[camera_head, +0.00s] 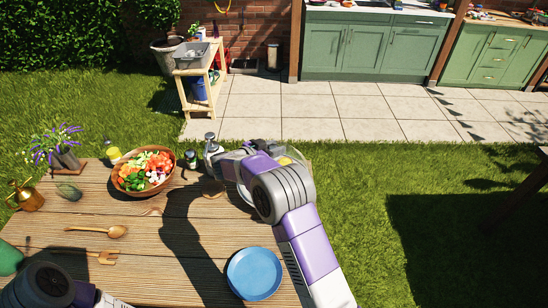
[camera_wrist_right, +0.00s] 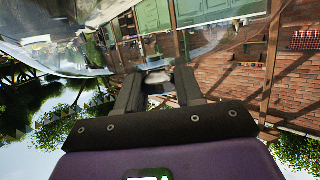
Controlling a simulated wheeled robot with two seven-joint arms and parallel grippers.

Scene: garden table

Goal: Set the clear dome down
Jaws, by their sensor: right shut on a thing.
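The clear dome (camera_wrist_right: 62,52) fills the upper left of the wrist view as a glassy, see-through shell. My right gripper (camera_wrist_right: 158,88) is shut on the dome's small knob, between its two dark fingers. In the head view, a faint see-through edge of the dome (camera_head: 298,152) shows behind my right arm, near the table's far right corner. My arm hides most of it and the gripper's fingertips. I cannot tell whether the dome's rim touches anything. Only part of my left arm shows at the lower left; its gripper is out of view.
On the wooden table (camera_head: 135,218) stand a bowl of chopped vegetables (camera_head: 118,187), a small dark jar (camera_head: 191,159) and a blue plate (camera_head: 254,273). A wooden spoon (camera_head: 114,232), a brass can (camera_head: 27,196) and a flower vase (camera_head: 66,160) are at left. Grass lies beyond the right edge.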

